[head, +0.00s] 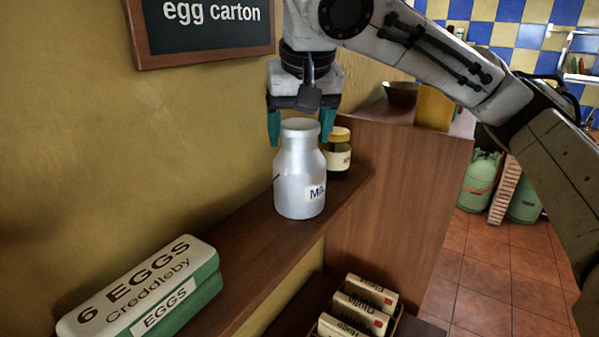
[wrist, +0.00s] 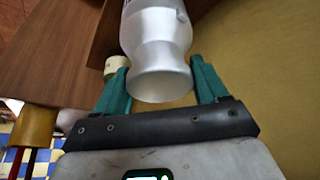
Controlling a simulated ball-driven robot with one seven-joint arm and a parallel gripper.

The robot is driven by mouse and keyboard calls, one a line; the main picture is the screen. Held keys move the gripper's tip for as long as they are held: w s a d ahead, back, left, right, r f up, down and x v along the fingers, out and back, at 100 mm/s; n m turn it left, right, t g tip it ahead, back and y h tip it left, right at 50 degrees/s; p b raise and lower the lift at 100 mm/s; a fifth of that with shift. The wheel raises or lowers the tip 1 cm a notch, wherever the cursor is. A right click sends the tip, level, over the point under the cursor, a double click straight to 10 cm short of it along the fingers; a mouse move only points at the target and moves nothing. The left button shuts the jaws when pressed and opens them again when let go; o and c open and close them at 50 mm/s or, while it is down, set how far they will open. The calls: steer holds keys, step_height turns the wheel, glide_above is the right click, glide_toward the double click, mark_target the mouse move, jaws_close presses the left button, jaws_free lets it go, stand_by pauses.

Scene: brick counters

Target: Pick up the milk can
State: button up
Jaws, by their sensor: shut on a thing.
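The silver milk can (head: 297,182) stands upright at the shelf (head: 262,247), with a label reading "MIL" partly turned away on its right side. My gripper (head: 300,141) comes down from above, with one teal finger on each side of the can's rim and neck, and is shut on it. In the wrist view the milk can (wrist: 157,30) lies between the two teal fingers of my gripper (wrist: 158,64). Its base looks to be at shelf level; whether it touches cannot be told.
A yellow-lidded jar (head: 338,158) stands close behind the can to the right. A green egg carton (head: 150,290) lies at the shelf's near left end. Butter-like packs (head: 362,306) sit in a holder lower down. The yellow wall (head: 130,160) borders the shelf on the left.

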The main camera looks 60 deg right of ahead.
steer(key=c, duration=0.8)
steer(key=shift+r, duration=0.15)
